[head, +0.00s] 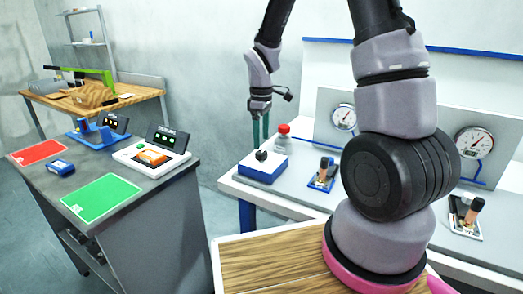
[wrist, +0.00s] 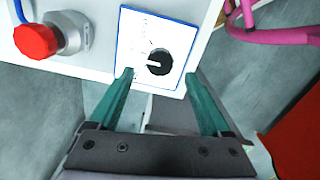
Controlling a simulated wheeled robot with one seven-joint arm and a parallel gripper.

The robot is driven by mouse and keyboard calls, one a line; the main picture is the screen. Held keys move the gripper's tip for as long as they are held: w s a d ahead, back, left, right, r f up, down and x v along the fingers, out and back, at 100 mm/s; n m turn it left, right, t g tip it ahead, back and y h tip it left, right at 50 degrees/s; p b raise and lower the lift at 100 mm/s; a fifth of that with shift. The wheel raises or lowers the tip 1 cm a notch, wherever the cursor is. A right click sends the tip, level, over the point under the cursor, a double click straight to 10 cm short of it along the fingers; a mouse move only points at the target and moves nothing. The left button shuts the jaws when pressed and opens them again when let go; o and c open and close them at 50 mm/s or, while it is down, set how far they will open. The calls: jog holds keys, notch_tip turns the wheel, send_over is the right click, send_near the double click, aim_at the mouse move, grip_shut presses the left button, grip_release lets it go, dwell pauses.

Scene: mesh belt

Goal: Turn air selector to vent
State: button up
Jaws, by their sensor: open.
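The air selector appears to be the black knob (wrist: 160,62) on a white, blue-edged plate (wrist: 137,27). In the head view the knob (head: 262,155) sits on top of a white and blue box (head: 263,171) at the table's left end. In the wrist view a white pointer mark reaches left from the knob, and the plate's small lettering is unreadable. My gripper (wrist: 159,74) is open, with its green fingertips on either side of the knob's near edge. In the head view my gripper (head: 260,142) points down just above the knob; contact cannot be told.
A red-capped valve (wrist: 37,41) stands left of the plate in the wrist view, and behind the box in the head view (head: 283,130). A lever unit (head: 323,174) and pressure gauges (head: 344,117) are to the right. A grey bench (head: 160,178) stands left, across a gap.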

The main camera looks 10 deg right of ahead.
aim_at(262, 152)
notch_tip(262, 152, down, 5)
jog(key=shift+f, duration=0.1)
dwell(0.3)
grip_shut()
